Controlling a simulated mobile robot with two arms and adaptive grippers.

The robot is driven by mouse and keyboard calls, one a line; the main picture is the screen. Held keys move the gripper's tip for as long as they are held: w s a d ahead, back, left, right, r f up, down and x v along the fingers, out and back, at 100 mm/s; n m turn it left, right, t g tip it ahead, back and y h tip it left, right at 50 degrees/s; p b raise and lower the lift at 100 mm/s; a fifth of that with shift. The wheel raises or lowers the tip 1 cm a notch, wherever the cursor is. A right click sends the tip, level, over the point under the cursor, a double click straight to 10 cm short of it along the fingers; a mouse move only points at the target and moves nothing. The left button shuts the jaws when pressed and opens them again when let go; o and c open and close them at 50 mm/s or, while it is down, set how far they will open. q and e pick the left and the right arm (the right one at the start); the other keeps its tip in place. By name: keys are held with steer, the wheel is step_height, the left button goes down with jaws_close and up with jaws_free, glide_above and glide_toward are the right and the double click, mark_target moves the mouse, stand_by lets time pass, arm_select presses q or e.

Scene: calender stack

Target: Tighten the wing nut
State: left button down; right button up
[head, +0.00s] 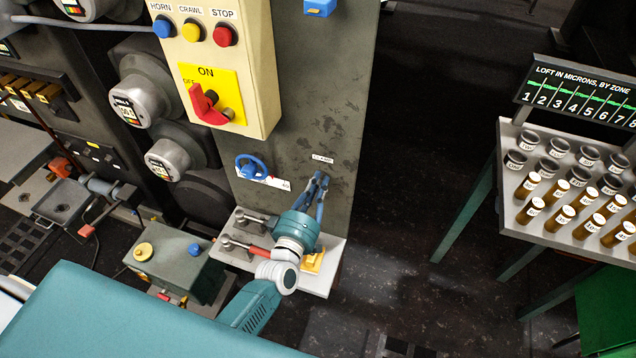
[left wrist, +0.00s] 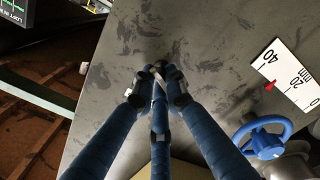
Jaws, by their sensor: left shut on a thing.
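My left gripper (head: 319,181) reaches up to the grey upright panel (head: 345,110), just below a small white label. In the left wrist view its blue fingers (left wrist: 154,88) come together at the panel face, shut on the wing nut (left wrist: 157,70). Only a small dark metal bit of the nut shows between the fingertips; the fingers hide the rest. In the head view the nut is hidden by the gripper. How far the nut is turned cannot be seen. My right gripper is in neither view.
A blue handwheel (head: 252,167) with a millimetre scale (left wrist: 291,76) sits left of the gripper on the panel. A switch box (head: 225,75) is above. A small shelf (head: 322,284) with tools lies below. A rack of sample cylinders (head: 508,190) stands right, beyond open floor.

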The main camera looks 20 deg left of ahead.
arm_select(q)
steer(key=c, duration=1.8)
jaws_free()
steer(key=shift+o, duration=0.2)
steer(key=shift+s, duration=0.15)
steer(key=s, duration=1.2)
steer(key=shift+a, duration=0.15)
steer(key=shift+w, duration=0.1)
